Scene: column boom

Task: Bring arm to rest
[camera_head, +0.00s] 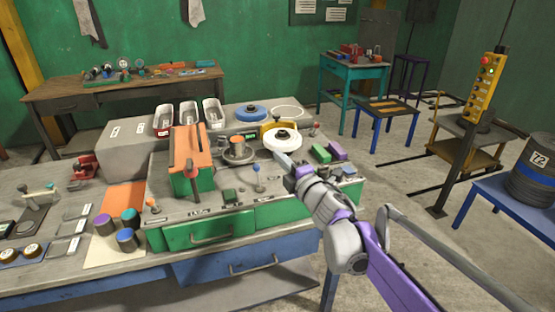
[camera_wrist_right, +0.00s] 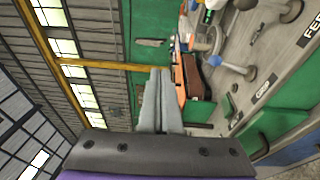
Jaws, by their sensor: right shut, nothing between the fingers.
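My right arm (camera_head: 350,225) reaches in from the lower right of the head view, with grey and purple links. Its gripper (camera_head: 280,157) is over the right part of the green-fronted machine, close to the white disc (camera_head: 282,139); I cannot tell whether they touch. In the right wrist view the two grey fingers (camera_wrist_right: 159,98) are together with nothing between them. That view is turned on its side, with the machine's grey panel (camera_wrist_right: 270,75) at the right. My left gripper is not in view.
The machine top holds an orange block (camera_head: 188,150), a metal cylinder (camera_head: 238,150), a blue disc (camera_head: 251,113) and small green and purple blocks (camera_head: 321,153). Left on the bench are several coloured pots (camera_head: 127,238). Floor (camera_head: 410,212) shows between.

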